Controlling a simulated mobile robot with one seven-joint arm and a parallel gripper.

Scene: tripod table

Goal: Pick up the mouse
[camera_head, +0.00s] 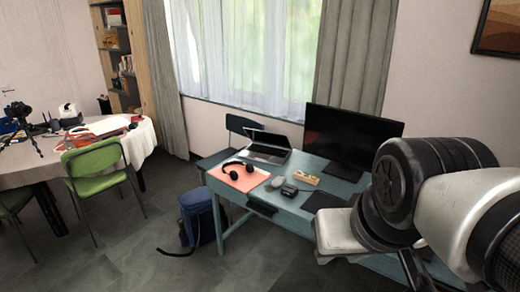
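A small pale grey rounded object that looks like the mouse (277,182) lies on the blue-green desk (240,212), just right of the orange-pink mat. A small dark object (289,190) sits close to its right; at this size I cannot be sure which of the two is the mouse. My arm fills the right side of the view, in front of the desk's right part, well to the right of both objects. A white end part of my arm shows low over the desk, but no gripper fingers can be made out. Nothing of mine touches the small objects.
Black headphones (239,171) lie on the mat (251,184). A laptop (265,148), a wooden block (306,178), a dark pad (324,200) and a monitor (346,138) share the desk. A blue bag (198,216) stands beside it. A green chair (95,160) is at left. Floor between is clear.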

